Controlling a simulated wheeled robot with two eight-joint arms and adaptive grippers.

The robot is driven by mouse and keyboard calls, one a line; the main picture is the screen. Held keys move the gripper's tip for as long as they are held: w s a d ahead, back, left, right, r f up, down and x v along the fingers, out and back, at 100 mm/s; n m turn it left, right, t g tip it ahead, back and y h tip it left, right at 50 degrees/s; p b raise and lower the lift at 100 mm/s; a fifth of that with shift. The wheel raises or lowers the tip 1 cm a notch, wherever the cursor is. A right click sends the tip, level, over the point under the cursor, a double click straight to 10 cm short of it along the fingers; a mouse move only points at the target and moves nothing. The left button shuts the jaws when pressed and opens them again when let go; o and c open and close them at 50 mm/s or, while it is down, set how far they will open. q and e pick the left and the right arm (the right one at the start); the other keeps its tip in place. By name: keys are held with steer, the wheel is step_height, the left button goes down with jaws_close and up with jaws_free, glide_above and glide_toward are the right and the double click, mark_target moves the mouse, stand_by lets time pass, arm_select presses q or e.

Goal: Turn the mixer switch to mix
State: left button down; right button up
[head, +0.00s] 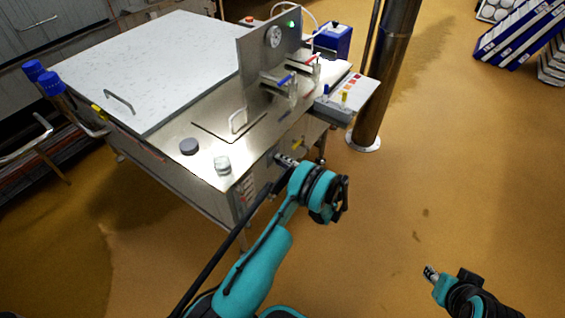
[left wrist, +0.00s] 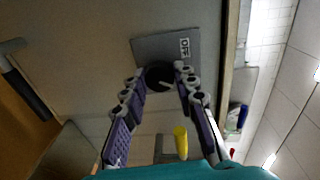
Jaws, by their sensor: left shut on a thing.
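The mixer switch is a round black knob (left wrist: 159,76) on a grey plate (left wrist: 152,48) with an "OFF" label, seen in the left wrist view. A short pale mark shows on the knob's face. My left gripper (left wrist: 160,80) has its fingertips on either side of the knob and is shut on it. In the head view my left gripper (head: 284,160) is at the front face of the steel vat (head: 205,165) and hides the knob. My right gripper (head: 431,273) is low at the right, over the floor, apart from everything; its opening is too small to judge.
A yellow handle (left wrist: 180,142) shows close to the left gripper in the wrist view. A gauge panel (head: 272,55) and valves with blue and red handles stand on the vat. A steel column (head: 383,80) rises behind.

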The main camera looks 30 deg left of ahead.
arm_select(q)
steer(key=c, duration=1.2)
jaws_free()
steer(key=shift+f, duration=0.1)
steer(key=d, duration=0.4)
steer(key=s+d, duration=0.1)
steer(key=d, duration=0.3)
steer(key=d+r, duration=0.1)
steer(key=d, duration=0.3)
steer(key=shift+s, duration=0.2)
